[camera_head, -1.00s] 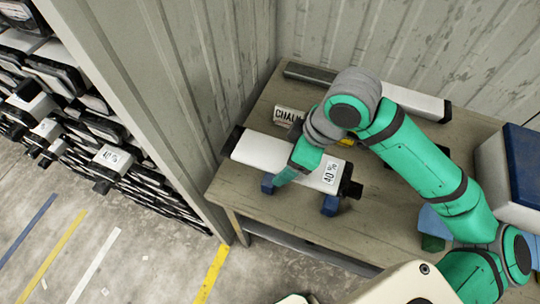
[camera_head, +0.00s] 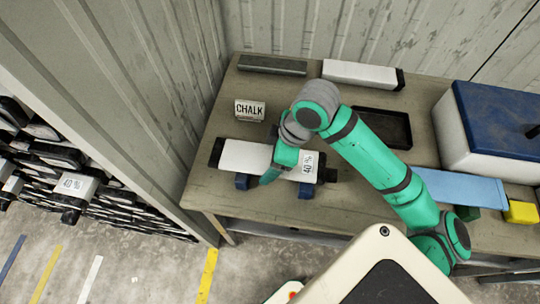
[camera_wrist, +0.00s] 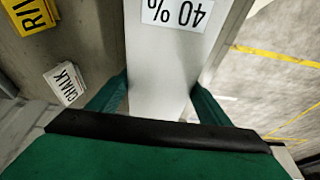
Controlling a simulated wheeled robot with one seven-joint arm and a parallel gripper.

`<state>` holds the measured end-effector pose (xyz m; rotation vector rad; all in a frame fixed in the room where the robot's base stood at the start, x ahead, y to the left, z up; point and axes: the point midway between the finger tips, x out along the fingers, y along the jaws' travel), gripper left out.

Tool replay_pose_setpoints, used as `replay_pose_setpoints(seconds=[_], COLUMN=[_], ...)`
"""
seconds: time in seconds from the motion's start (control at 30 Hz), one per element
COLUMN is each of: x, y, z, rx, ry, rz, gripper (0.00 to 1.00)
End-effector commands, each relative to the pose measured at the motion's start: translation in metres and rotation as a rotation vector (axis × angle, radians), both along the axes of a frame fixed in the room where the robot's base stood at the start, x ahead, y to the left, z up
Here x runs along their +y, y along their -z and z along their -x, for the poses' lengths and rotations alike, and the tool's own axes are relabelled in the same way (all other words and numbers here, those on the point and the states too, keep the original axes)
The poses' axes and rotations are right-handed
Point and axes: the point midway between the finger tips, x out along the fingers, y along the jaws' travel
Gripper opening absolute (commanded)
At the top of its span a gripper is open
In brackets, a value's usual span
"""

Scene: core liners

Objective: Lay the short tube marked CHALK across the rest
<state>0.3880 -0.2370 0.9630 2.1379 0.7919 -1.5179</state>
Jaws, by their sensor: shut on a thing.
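A white tube (camera_head: 245,156) with black ends and a "40 %" label lies across two blue supports of a rest (camera_head: 242,182), near the table's front left edge. My gripper (camera_head: 272,172) is around the tube's middle from above, its jaws shut on it. In the wrist view the tube (camera_wrist: 160,65) runs between the green fingers (camera_wrist: 155,100). I cannot tell whether its weight is on the supports. The word CHALK shows on a small white block (camera_head: 250,110) behind the tube, also in the wrist view (camera_wrist: 66,84). I see no CHALK mark on the held tube.
A grey bar (camera_head: 272,66) and another white tube (camera_head: 358,74) lie at the back. A black tray (camera_head: 385,128), a white box with blue lid (camera_head: 490,120) and a yellow block (camera_head: 521,212) are rightward. A rack of tubes (camera_head: 80,170) stands left, beyond a panel.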

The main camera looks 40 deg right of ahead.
Motion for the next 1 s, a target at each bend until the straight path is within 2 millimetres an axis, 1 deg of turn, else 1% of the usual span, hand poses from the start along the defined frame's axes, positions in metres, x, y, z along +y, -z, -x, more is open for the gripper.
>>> replay_pose_setpoints(seconds=[0.17,0.37,0.4,0.47,0.8,0.93,1.0], x=[0.000,-0.001,-0.001,-0.001,-0.001,-0.004,-0.006], y=[-0.001,0.003,0.004,0.004,0.002,-0.008,-0.018], z=[0.000,0.001,0.001,0.001,0.000,0.002,0.005], rx=[-0.002,0.000,0.001,0.001,0.000,0.000,0.000], ry=[0.001,0.002,0.003,0.003,0.002,0.004,0.004], rz=[0.001,0.000,0.000,0.001,0.000,0.003,0.005], gripper=[0.11,0.11,0.77,0.90,0.90,0.90,0.90])
